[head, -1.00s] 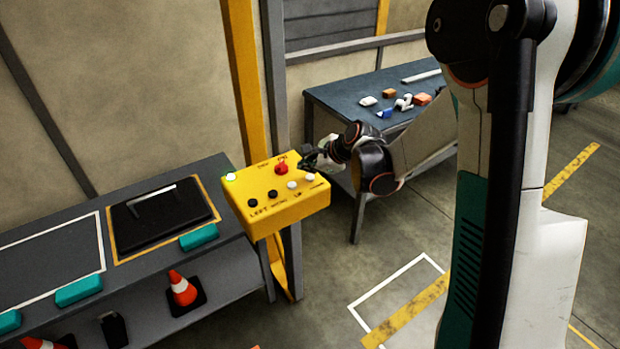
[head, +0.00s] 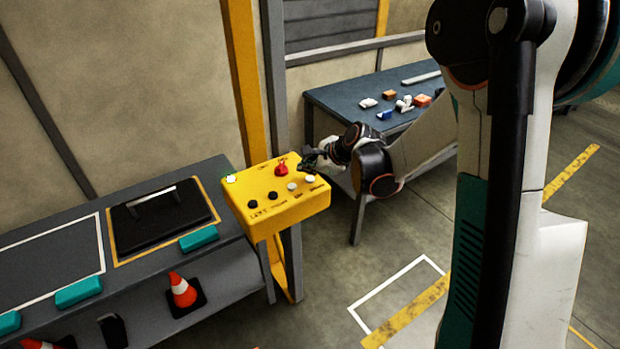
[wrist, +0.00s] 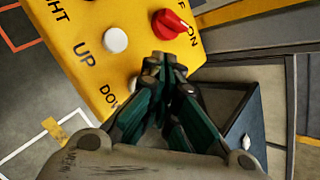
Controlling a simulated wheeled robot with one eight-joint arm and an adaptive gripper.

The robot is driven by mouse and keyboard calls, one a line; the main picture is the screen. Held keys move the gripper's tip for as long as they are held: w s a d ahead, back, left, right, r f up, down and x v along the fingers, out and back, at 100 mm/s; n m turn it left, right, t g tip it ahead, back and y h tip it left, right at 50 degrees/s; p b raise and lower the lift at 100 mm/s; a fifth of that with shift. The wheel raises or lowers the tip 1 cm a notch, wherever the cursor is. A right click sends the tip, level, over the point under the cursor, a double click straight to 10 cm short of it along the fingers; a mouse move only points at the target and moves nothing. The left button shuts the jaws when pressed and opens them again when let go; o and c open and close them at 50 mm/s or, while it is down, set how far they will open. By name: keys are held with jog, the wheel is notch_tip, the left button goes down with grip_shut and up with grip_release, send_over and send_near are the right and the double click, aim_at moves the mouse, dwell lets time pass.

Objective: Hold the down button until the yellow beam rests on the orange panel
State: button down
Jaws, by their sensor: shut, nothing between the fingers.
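The yellow control box (head: 285,213) hangs on a post in the head view. It carries a red switch knob (head: 281,169), two black buttons, a white up button (head: 292,187) and a white down button (head: 310,179). My gripper (head: 305,165) is shut and empty, above the box's right back part. In the wrist view, its closed fingertips (wrist: 157,62) are between the red knob (wrist: 170,23) and the down button (wrist: 134,82), which they partly hide. Contact with the button cannot be told. I see no hanging yellow beam and no orange panel.
A yellow post (head: 240,75) stands behind the box. A grey bench (head: 60,222) at left holds a black handled plate (head: 160,215) and teal blocks. A blue-topped table (head: 345,92) with small parts stands behind my arm. A traffic cone (head: 182,290) sits on the lower shelf.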

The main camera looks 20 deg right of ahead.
aim_at(308, 179)
jog(key=shift+f, duration=0.1)
jog(key=shift+f+b, duration=0.35)
jog(key=shift+b, duration=0.1)
jog(key=shift+f+b, duration=0.4)
jog(key=shift+b, duration=0.05)
dwell(0.7)
jog(key=shift+r, duration=0.15)
dwell(1.8)
jog(key=shift+r+p, duration=0.55)
jog(key=shift+r, duration=0.2)
jog(key=shift+r+p, duration=1.55)
jog(key=shift+r, duration=0.9)
